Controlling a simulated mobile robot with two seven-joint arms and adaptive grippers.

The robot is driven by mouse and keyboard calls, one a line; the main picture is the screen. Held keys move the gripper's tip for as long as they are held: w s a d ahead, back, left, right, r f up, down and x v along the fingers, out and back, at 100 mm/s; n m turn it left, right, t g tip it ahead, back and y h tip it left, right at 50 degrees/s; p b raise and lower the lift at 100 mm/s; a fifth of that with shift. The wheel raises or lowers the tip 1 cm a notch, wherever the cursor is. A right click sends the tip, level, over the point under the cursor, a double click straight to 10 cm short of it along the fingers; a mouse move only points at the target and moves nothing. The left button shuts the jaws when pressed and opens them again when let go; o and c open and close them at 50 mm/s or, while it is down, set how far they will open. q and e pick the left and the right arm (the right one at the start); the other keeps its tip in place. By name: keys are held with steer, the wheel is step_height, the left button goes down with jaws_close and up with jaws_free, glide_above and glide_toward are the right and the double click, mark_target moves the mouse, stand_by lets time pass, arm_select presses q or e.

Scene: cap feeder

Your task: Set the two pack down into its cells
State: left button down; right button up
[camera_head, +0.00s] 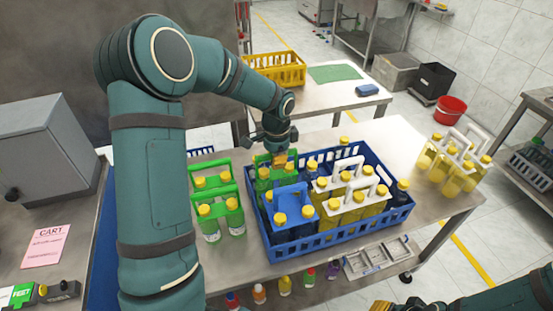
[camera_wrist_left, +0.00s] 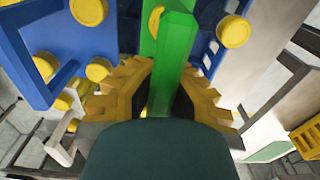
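My left gripper (camera_head: 279,158) is over the back left corner of the blue crate (camera_head: 312,234). It is shut on the handle of a green two pack (camera_head: 264,177) with yellow caps. In the left wrist view the green handle (camera_wrist_left: 176,62) stands between the yellow finger pads (camera_wrist_left: 165,88). The pack is upright; its lower part is hidden, so I cannot tell whether it rests on the crate floor. A blue pack (camera_head: 288,194) and white packs (camera_head: 352,196) of yellow bottles stand in the crate. Only yellow parts of my right gripper (camera_head: 400,305) show at the bottom edge.
Two more green packs (camera_head: 228,187) stand on the table left of the crate. White packs of yellow bottles (camera_head: 455,160) stand on the right. A yellow crate (camera_head: 277,68) is on the table behind.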

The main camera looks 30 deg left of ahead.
arm_select(q)
steer(key=shift+f+b, duration=0.45)
steer(key=shift+f, duration=0.2)
stand_by(0.6)
steer(key=c, duration=1.1)
jaws_free()
steer(key=shift+o, duration=0.2)
step_height(320, 180, up, 12)
